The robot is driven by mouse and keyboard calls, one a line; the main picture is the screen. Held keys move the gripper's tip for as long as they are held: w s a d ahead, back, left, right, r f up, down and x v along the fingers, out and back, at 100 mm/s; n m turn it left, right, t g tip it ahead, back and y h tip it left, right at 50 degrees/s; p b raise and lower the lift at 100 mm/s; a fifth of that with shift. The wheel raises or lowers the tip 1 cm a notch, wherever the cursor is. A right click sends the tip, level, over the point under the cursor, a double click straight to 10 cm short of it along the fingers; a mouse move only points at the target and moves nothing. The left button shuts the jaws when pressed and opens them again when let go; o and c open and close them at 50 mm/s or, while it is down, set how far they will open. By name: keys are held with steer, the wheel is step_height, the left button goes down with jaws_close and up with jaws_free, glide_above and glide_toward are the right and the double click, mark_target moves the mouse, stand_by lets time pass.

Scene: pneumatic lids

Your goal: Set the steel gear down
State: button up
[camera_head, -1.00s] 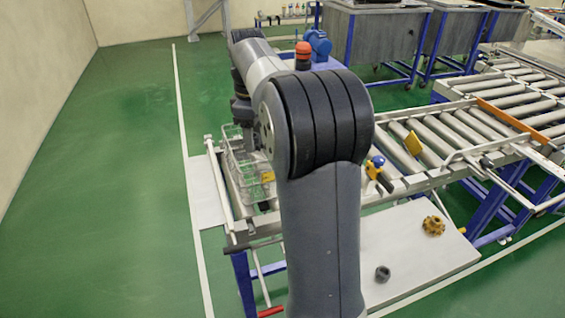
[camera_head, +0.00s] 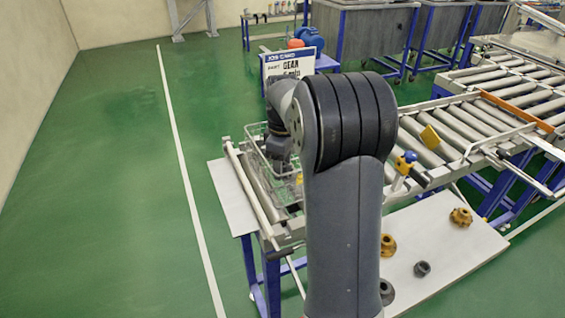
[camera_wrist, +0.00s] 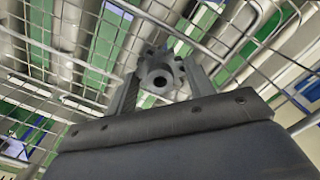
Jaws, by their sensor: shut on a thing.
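The steel gear (camera_wrist: 161,77) is grey, with a round bore facing the wrist camera. My gripper (camera_wrist: 158,84) is shut on it, one finger on each side. Wire mesh of a basket (camera_wrist: 235,45) surrounds and lies beyond the gear in the wrist view. I cannot tell whether the gear touches the mesh. In the head view the wire basket (camera_head: 256,160) stands at the left end of the roller conveyor. My arm reaches down to it there, and the gear and fingers are hidden.
A yellow block (camera_head: 430,137) lies on the rollers, and a blue and yellow fitting (camera_head: 405,163) stands near the conveyor's edge. A white board (camera_head: 450,265) below carries a brown gear (camera_head: 460,217) and several other parts. A job card (camera_head: 285,68) stands behind.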

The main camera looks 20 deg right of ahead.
steer(key=o, duration=1.3)
steer(key=shift+f, duration=0.1)
steer(key=shift+c, duration=0.2)
step_height(320, 180, up, 12)
